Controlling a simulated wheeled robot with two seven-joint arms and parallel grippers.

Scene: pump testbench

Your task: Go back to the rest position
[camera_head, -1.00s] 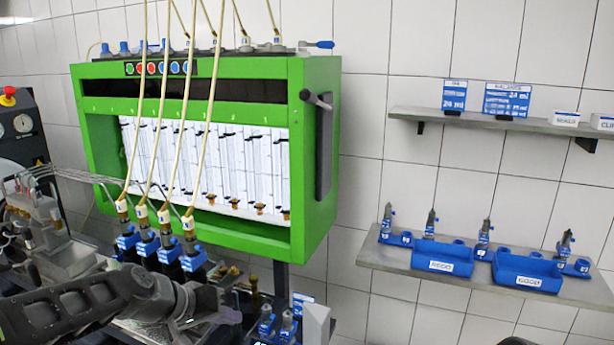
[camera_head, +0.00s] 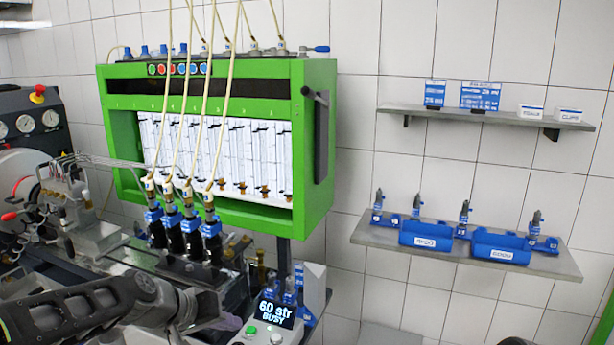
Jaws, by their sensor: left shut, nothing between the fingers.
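My left gripper (camera_head: 222,322) is in the lower left of the head view, at the end of the dark arm that comes in from the left. It is shut and empty, in front of the pump testbench (camera_head: 110,262) and just left of a control box. My right gripper is not in view; only a small dark shape shows at the bottom edge, right of the middle.
A control box (camera_head: 262,330) reads "60 str BUSY". The green measuring cabinet (camera_head: 318,135) stands behind, with hoses running down to several black injectors (camera_head: 190,238). On the right wall, a lower shelf (camera_head: 390,238) holds blue bins; an upper shelf (camera_head: 455,114) holds signs.

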